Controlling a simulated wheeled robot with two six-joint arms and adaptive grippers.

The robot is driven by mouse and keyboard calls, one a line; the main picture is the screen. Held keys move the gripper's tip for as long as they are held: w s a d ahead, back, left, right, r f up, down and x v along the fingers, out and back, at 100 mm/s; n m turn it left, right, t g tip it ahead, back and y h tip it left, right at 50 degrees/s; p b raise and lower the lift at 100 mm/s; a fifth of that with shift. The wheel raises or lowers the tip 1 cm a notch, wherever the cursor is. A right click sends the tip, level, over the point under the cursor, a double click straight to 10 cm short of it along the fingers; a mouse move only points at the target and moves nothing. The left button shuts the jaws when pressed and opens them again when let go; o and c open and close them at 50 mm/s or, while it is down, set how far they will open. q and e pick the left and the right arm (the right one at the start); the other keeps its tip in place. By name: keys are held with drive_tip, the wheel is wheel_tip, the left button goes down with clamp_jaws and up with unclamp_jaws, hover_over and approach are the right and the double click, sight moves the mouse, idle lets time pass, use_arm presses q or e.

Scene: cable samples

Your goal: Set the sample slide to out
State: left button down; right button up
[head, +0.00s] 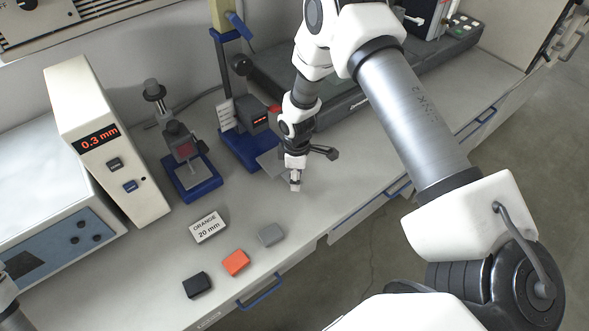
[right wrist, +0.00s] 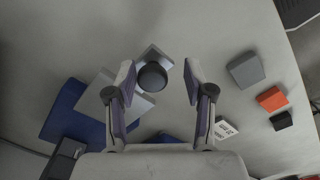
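The sample slide shows in the right wrist view as a pale metal plate (right wrist: 137,101) with a round dark knob (right wrist: 152,76) near its outer end. It reaches out from a blue-based instrument (right wrist: 62,112). In the head view this instrument (head: 251,150) has a small red display, and part of a grey plate (head: 271,162) shows beside my right gripper (head: 295,186). The right gripper also shows in the wrist view (right wrist: 157,76). My left gripper is out of view.
Grey (head: 271,235), orange (head: 236,263) and black (head: 197,286) blocks lie near the front edge beside a card reading "ORANGE 20 mm" (head: 208,227). A second blue-based stand (head: 190,178) and a box reading 0.3 mm (head: 105,140) stand to the left.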

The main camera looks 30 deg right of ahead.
drive_tip(key=shift+w, duration=0.2)
drive_tip(key=shift+r, duration=0.15)
drive_tip(key=shift+r, duration=0.25)
wheel_tip(320, 180, up, 11)
drive_tip(key=shift+r, duration=0.15)
